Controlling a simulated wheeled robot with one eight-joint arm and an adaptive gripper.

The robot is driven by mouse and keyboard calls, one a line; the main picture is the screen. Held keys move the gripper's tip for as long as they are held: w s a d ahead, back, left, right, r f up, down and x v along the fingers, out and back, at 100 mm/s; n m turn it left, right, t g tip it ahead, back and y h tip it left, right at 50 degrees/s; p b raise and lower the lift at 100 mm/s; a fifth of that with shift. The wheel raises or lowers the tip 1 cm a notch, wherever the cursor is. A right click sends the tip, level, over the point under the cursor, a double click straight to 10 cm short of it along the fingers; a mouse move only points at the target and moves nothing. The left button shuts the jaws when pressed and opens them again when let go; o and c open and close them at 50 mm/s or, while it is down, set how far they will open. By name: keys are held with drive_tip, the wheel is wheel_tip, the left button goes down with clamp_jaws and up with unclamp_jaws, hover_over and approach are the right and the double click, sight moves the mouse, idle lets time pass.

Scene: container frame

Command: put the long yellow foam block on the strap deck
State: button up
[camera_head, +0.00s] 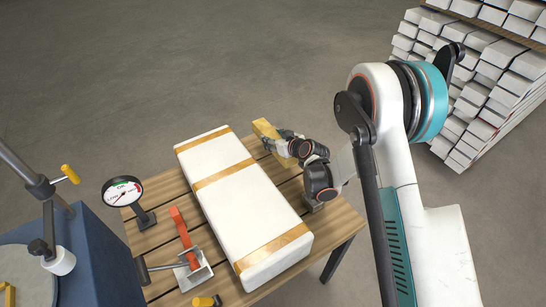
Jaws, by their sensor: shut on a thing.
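A yellow foam block (264,128) shows just beyond the far right side of the slatted wooden deck (333,221). My gripper (282,137) is shut on the block from the right; its fingers and the block's near end overlap in the picture. I cannot tell whether the block touches the deck or hangs above it. A long white package (232,196) with tan bands lies along the middle of the deck, left of my gripper. Which part counts as the strap deck is not marked; the slatted deck is the surface in view.
A round dial gauge (122,191) stands at the deck's left corner. A red-handled lever tool (184,240) sits left of the package. A blue cabinet (88,262) adjoins at lower left. Stacked white packages (490,80) fill the upper right. The floor behind is clear.

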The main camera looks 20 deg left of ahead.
sight(274, 158)
wheel_tip(274, 158, down, 7)
drive_tip(key=shift+b, duration=1.1)
drive_tip(key=shift+r, duration=0.1)
drive_tip(key=o, duration=0.9)
drive_tip(key=shift+c, duration=0.2)
drive_tip(key=shift+s+r, duration=0.1)
